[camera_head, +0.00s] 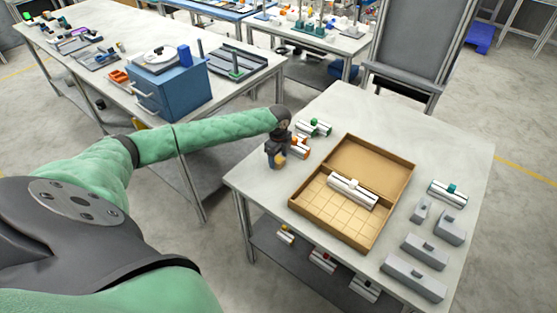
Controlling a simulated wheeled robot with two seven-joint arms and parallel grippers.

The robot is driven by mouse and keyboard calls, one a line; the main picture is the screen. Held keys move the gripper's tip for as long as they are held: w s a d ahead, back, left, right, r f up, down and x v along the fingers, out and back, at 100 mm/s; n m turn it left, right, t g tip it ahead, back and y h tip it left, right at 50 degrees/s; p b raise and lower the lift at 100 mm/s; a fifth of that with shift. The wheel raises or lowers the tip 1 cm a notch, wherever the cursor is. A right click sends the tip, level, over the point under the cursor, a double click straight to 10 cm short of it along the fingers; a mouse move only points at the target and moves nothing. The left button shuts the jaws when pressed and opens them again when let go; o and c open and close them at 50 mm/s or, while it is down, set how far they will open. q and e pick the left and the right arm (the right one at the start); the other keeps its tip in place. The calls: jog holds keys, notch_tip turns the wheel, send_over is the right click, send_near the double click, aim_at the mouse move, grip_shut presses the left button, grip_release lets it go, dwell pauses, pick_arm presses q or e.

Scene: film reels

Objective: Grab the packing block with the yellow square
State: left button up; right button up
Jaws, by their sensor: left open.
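A small white and dark block with a yellow mark (285,233) lies on the lower shelf under the near table, at its left end. My left gripper (277,160) points down over the left part of the tabletop, above and apart from that shelf block in the picture. Its jaws are open; a small tan patch shows at its tip, and I cannot tell what it is. A white block with an orange mark (301,148) is just right of the gripper and partly hidden by it. A white block with a green mark (315,127) is behind that. My right gripper is out of view.
An open cardboard box (405,185) on the near table holds a white block (352,190). A teal-marked block (448,193) and several grey blocks (424,251) are at right. Blocks with a red mark (322,260) and a green mark (364,289) share the shelf (300,262).

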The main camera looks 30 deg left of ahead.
pick_arm(q)
jog(key=shift+f, duration=0.15)
jog(key=c, duration=1.2)
jog(key=shift+c, duration=0.8)
